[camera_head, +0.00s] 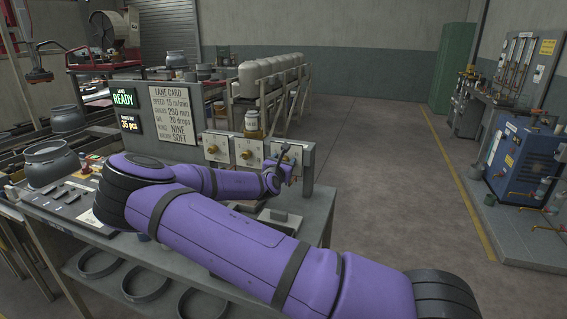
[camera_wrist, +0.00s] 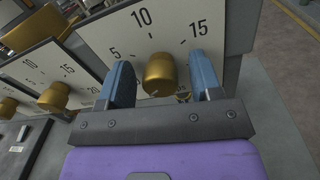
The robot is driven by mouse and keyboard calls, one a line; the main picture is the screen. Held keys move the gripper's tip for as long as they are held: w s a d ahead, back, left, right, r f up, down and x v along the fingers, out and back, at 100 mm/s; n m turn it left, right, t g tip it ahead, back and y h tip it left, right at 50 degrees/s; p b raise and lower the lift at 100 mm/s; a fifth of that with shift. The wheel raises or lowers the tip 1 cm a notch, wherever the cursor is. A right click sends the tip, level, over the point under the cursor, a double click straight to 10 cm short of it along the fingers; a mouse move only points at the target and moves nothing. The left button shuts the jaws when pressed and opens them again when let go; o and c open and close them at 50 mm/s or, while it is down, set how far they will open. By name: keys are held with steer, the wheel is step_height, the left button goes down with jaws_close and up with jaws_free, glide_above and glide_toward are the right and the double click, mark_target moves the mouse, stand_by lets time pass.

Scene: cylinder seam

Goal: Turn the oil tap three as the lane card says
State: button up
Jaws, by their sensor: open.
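The lane card (camera_head: 174,114) stands upright on the bench in the head view; its third line appears to read 20 drops. Three white dial plates stand in a row to its right. The rightmost plate carries a brass knob (camera_wrist: 158,75), with 5, 10 and 15 showing around it in the wrist view. My gripper (camera_wrist: 160,62) is open, with one blue finger on each side of this knob. Gaps show between the knob and both fingers. I cannot make out the knob's pointer. In the head view my gripper (camera_head: 281,166) partly covers the rightmost plate (camera_head: 301,151).
The middle knob (camera_wrist: 54,96) and left knob (camera_wrist: 8,106) are beside my gripper. A glass-like oil container (camera_head: 252,124) stands above the plates. Grey rings (camera_head: 98,263) lie on the lower shelf. The floor right of the bench is clear.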

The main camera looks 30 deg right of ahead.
steer(key=c, duration=0.9)
